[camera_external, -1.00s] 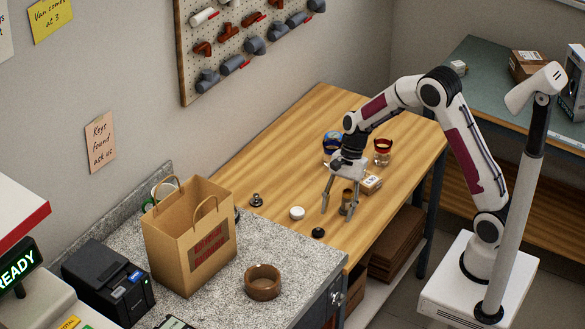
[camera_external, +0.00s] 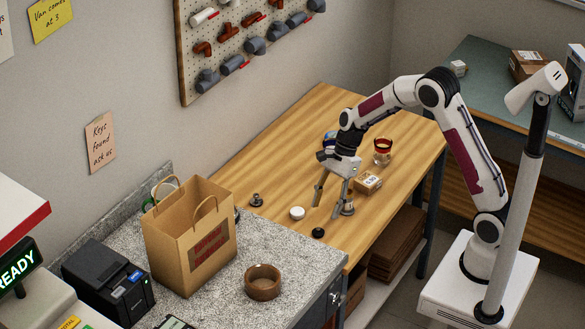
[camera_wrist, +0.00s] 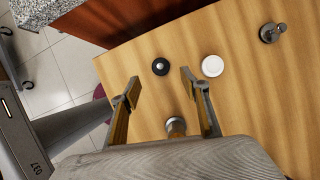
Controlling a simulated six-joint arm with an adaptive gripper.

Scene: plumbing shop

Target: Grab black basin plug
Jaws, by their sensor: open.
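The black basin plug (camera_external: 318,233) is a small round black disc lying on the wooden bench near its front edge. In the wrist view the plug (camera_wrist: 161,66) has a pale spot at its centre and lies just beyond the fingertips, between their lines. My gripper (camera_external: 327,209) is open and empty above the bench, behind the plug. In the wrist view my gripper (camera_wrist: 160,75) shows its two fingers spread apart. A brass fitting (camera_wrist: 176,126) stands between the fingers, nearer the palm; in the external view it is partly hidden by a finger.
A white round cap (camera_external: 297,213) lies left of the plug, with a metal fitting (camera_external: 256,200) farther left.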

